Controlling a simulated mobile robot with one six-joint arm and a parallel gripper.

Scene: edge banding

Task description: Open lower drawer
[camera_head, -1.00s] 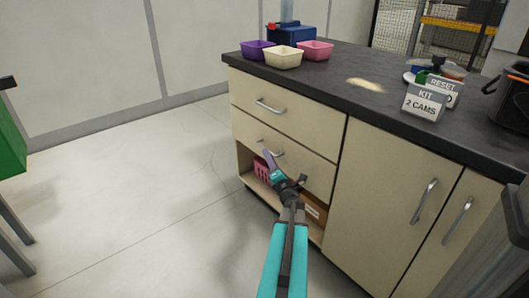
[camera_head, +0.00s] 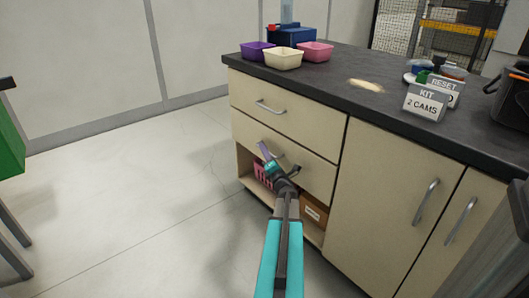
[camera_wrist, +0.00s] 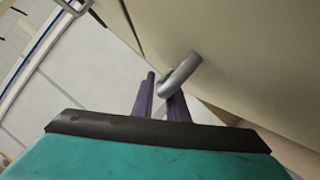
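The lower drawer (camera_head: 310,168) is in the left part of the wooden cabinet, under the upper drawer, and its front looks flush. Its grey bar handle (camera_head: 280,155) is partly hidden by my gripper (camera_head: 264,151). In the wrist view, the handle (camera_wrist: 181,72) curves out from the drawer front (camera_wrist: 225,55). Its free-looking end lies at the tips of my two purple fingers (camera_wrist: 158,82), overlapping the right finger. A narrow gap shows between the fingers. I cannot tell whether they touch the handle.
The upper drawer (camera_head: 285,108) is shut. Below the lower drawer is an open shelf with a pink basket (camera_head: 262,174) and a brown box (camera_head: 313,211). Cabinet doors (camera_head: 385,205) stand to the right. The floor (camera_head: 130,210) to the left is clear.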

